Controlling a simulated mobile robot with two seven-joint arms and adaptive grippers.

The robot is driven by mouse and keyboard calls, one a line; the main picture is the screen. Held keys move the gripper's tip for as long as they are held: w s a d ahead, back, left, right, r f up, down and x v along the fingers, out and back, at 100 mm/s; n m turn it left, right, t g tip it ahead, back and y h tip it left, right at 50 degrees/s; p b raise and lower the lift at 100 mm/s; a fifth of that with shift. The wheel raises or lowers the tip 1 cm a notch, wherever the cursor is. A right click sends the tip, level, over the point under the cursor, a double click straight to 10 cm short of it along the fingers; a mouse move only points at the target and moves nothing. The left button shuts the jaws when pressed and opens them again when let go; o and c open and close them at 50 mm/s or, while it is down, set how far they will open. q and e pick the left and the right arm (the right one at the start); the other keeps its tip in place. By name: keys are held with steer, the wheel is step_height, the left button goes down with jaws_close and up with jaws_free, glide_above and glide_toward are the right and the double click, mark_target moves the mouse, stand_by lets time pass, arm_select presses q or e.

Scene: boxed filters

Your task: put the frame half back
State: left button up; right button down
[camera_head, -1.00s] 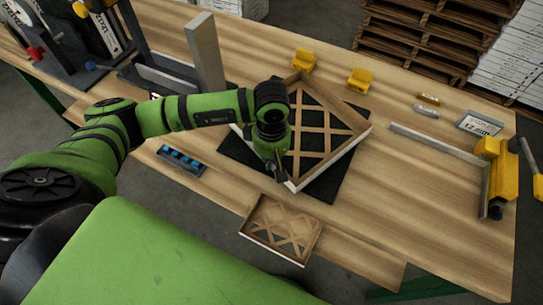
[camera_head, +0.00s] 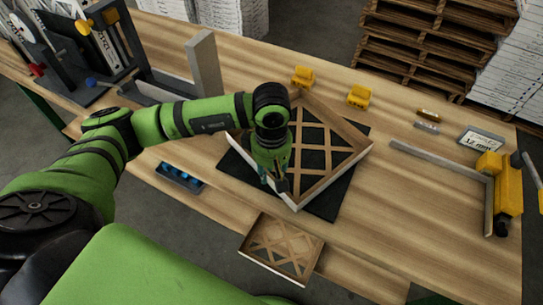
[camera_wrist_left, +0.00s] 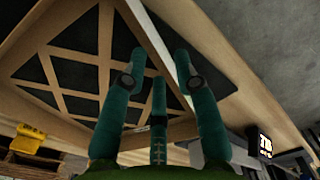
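A large square frame half (camera_head: 345,162) with pale walls and a brown lattice lies on a black mat (camera_head: 318,208) on the bench. A smaller lattice frame (camera_head: 283,247) lies at the bench's front edge, partly over it. My left gripper (camera_head: 275,184) points down at the large frame's front-left wall, hiding part of it. In the left wrist view its teal fingers (camera_wrist_left: 160,62) stand apart on either side of the frame wall (camera_wrist_left: 150,32); I cannot tell whether they touch it. The lattice (camera_wrist_left: 75,65) shows to the left there. My right gripper is in neither view.
Two yellow blocks (camera_head: 358,96) stand behind the frame. A grey upright plate (camera_head: 204,68) and a blue-celled tray (camera_head: 180,177) are to the left. A grey angle bar (camera_head: 440,160) with a yellow clamp (camera_head: 507,190) is at right.

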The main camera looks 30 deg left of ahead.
arm_select(q)
step_height(320, 180, up, 9)
steer(key=b, duration=0.2)
steer(key=shift+b, duration=0.3)
steer(key=shift+f, duration=0.15)
